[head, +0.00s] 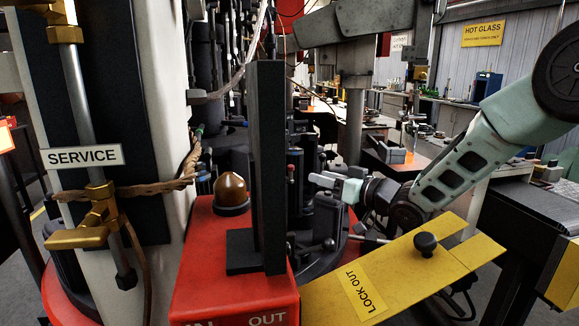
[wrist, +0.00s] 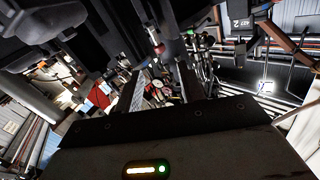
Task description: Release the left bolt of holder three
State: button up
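My gripper (head: 322,181) reaches in from the right in the head view, among dark upright mould parts behind the red and yellow guards. Its pale fingertips point left. I cannot tell whether they touch anything or how far apart they are. In the wrist view, a dark plate with what looks like a figure 2 (wrist: 239,22) hangs at the upper right. I cannot pick out holder three or its left bolt in either view. A dark upright post and the mould parts hide much of the area.
A black post (head: 267,160) stands on a red box (head: 225,285) left of my gripper, near an amber dome (head: 230,188). A yellow LOCK OUT guard (head: 395,270) with a black knob (head: 426,244) lies below my arm. A SERVICE column (head: 150,110) stands at left.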

aim_at(290, 167)
jog(key=p+x, duration=0.1)
jog(key=x, duration=1)
jog(key=shift+w+p, duration=0.1)
jog(key=shift+p, duration=0.25)
jog(key=shift+a, duration=0.1)
